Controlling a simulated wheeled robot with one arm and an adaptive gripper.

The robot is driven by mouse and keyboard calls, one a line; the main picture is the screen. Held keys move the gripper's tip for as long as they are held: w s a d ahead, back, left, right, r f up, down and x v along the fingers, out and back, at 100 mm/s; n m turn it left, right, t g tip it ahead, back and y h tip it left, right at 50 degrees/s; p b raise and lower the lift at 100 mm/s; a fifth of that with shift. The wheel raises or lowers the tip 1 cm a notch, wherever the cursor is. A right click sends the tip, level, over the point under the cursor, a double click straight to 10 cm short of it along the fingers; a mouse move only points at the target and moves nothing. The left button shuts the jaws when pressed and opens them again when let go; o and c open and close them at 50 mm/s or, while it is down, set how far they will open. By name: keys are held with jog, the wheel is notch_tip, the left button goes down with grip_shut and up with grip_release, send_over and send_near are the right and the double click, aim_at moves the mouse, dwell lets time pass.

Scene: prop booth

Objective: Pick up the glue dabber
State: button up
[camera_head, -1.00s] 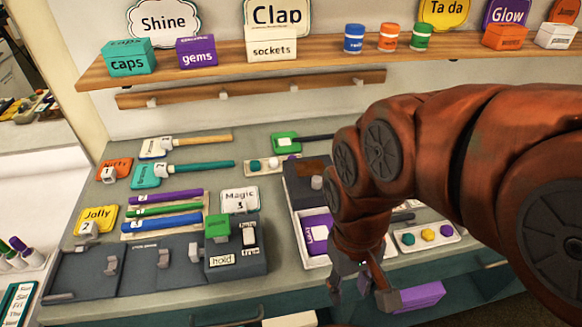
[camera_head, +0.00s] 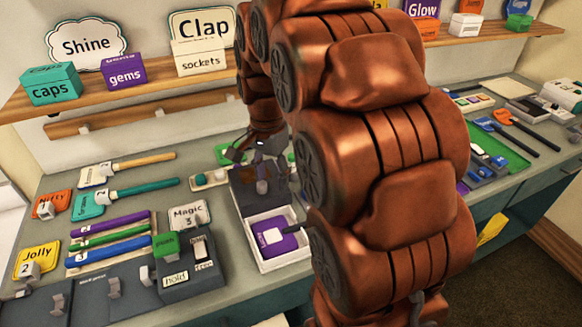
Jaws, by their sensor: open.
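My gripper (camera_head: 262,157) is above the dark grey box (camera_head: 247,204) behind the white tray, pointing down, with its jaws apart. It covers much of the box's inside. I cannot make out a glue dabber for certain. Small brownish and grey shapes show under the fingers, too small and shaded to name. I see nothing held between the jaws. My arm hides the counter to the right of the box.
A white tray (camera_head: 268,267) with a purple block (camera_head: 272,237) stands in front of the box. A green-labelled block (camera_head: 226,154) lies behind it. At left are a grey hook panel (camera_head: 90,300) and several coloured rods. A shelf (camera_head: 150,92) with labelled boxes runs above.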

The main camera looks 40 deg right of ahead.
aim_at(292, 155)
jog(key=w+d+f+m, duration=0.1)
jog(key=w+d+m, duration=0.2)
jog(key=d, duration=0.1)
jog(key=w+d+f+m, duration=0.1)
jog(key=w+d+m, duration=0.2)
jog(key=w+d, duration=0.1)
jog(key=w+d+f+m, duration=0.1)
jog(key=w+d+m, duration=0.2)
jog(key=d, duration=0.2)
jog(key=shift+w+d+t, duration=0.3)
jog(key=shift+t, duration=0.1)
jog(key=shift+d+f+m, duration=0.1)
jog(key=shift+f+m, duration=0.15)
jog(key=shift+m, duration=0.05)
jog(key=shift+s+f+p, duration=0.1)
jog(key=shift+f+p, duration=1.35)
jog(key=shift+f, duration=2.25)
jog(key=shift+c, duration=0.4)
grip_shut()
